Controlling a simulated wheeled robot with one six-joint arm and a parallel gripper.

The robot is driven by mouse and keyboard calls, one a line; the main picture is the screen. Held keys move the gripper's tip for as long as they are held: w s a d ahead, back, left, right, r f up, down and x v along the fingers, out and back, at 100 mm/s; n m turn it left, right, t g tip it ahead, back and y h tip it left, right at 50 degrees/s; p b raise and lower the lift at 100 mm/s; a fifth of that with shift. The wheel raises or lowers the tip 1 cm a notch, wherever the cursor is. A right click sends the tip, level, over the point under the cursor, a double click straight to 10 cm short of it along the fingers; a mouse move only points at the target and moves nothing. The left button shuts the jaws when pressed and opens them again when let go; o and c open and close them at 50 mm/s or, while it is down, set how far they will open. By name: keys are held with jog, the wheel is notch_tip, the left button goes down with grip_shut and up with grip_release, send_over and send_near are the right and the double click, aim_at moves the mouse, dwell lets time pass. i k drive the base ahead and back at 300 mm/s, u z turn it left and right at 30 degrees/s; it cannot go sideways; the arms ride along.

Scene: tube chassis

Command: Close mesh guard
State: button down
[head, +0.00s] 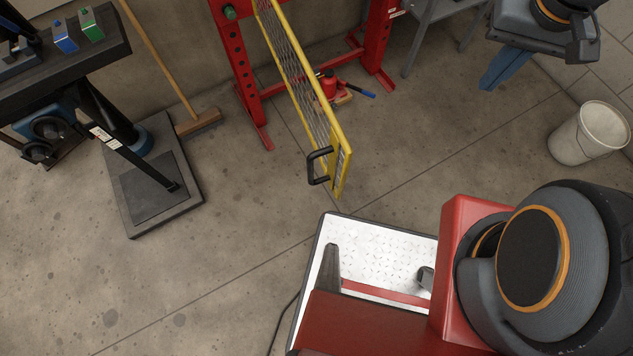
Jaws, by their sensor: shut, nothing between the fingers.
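The mesh guard (337,155) is a yellow-framed panel with grey mesh. It stands swung out from the red press frame (243,75) toward me, seen nearly edge-on from above, so it is open. Its black handle (312,168) is on the left face near the free end. The guard's far end runs up out of the top of the picture. My gripper is not in view; part of my arm shows at the lower right, apart from the guard.
A red bottle jack (328,84) sits behind the guard. A broom (198,122) leans at the wall, left of the press. A black-based machine stand (150,190) is at the left, a white bucket (588,133) at the right. The floor left of the handle is clear.

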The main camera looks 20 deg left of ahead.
aim_at(331, 149)
jog(key=u, duration=0.75)
jog(key=k, duration=0.65)
jog(key=u, duration=0.65)
jog(key=i, duration=0.25)
jog(key=u, duration=0.1)
